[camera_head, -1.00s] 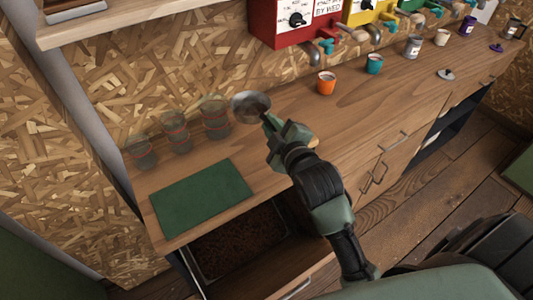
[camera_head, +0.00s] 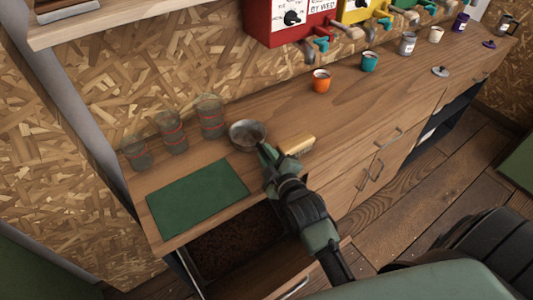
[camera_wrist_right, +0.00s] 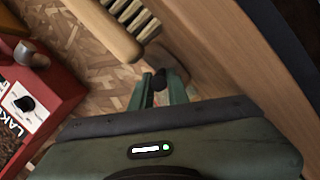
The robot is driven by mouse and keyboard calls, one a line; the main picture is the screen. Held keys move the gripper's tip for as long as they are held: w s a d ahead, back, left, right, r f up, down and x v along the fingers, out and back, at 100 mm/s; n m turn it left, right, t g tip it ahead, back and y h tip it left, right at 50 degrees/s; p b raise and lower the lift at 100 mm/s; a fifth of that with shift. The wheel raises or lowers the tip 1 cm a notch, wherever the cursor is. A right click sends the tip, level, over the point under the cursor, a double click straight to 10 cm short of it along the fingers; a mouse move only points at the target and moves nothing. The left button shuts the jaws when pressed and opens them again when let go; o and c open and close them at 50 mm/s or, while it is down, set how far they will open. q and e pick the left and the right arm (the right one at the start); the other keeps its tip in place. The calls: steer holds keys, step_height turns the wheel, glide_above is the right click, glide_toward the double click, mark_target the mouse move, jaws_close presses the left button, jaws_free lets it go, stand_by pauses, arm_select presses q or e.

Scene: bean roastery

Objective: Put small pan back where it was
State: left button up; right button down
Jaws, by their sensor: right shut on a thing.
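The small pan (camera_head: 247,136) is a round grey metal dish in the head view, over the wooden counter, right of the glass jars and beyond the green mat. My right gripper (camera_head: 266,154) is shut on its handle, whose dark end (camera_wrist_right: 160,79) shows between the fingers in the right wrist view. The pan is low over the counter; I cannot tell whether it touches the wood. My left gripper is out of view.
A wooden brush (camera_head: 297,144) lies just right of my right gripper; its handle also shows in the wrist view (camera_wrist_right: 103,28). Several glass jars (camera_head: 172,133) stand left of the pan. The green mat (camera_head: 197,201) lies nearer, above an open drawer (camera_head: 290,286). An orange cup (camera_head: 321,82) stands farther right.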

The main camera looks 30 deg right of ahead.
steer(key=c, duration=1.4)
jaws_free()
steer(key=shift+f, duration=0.1)
steer(key=shift+o, duration=0.2)
steer(key=shift+r, duration=0.2)
steer(key=shift+s, duration=0.35)
steer(key=b+v, duration=0.1)
steer(key=v, duration=1)
steer(key=shift+b, duration=0.3)
steer(key=shift+s, duration=0.15)
